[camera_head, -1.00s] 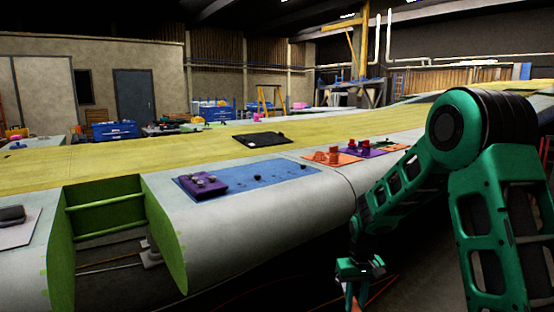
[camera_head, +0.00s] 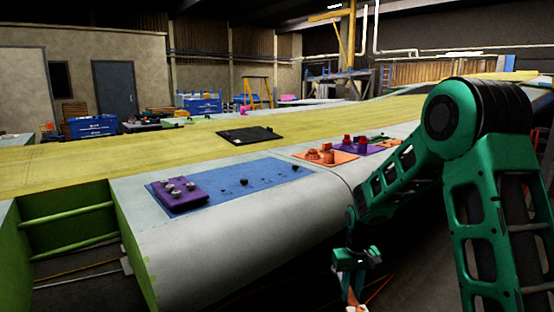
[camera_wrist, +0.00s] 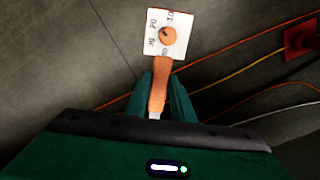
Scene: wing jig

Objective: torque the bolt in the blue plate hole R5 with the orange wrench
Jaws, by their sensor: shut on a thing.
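The blue plate (camera_head: 215,187) lies on the wing's grey leading edge in the head view. A row of small dark holes or bolts runs along its middle and right; I cannot read which is R5. My gripper (camera_head: 353,285) hangs low in front of the wing, right of and below the plate. In the wrist view my gripper (camera_wrist: 160,95) is shut on the orange wrench (camera_wrist: 163,75). The wrench points away from the jaws and has a white square dial (camera_wrist: 168,33) with numbers at its far end. In the head view the wrench is only a small orange piece.
A purple block (camera_head: 180,194) with several bolts sits on the plate's left end. Orange (camera_head: 326,156) and purple (camera_head: 357,147) trays lie to the right. A black mat (camera_head: 251,135) lies behind. An open green-ribbed bay (camera_head: 65,228) is at the left. Cables cross the floor.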

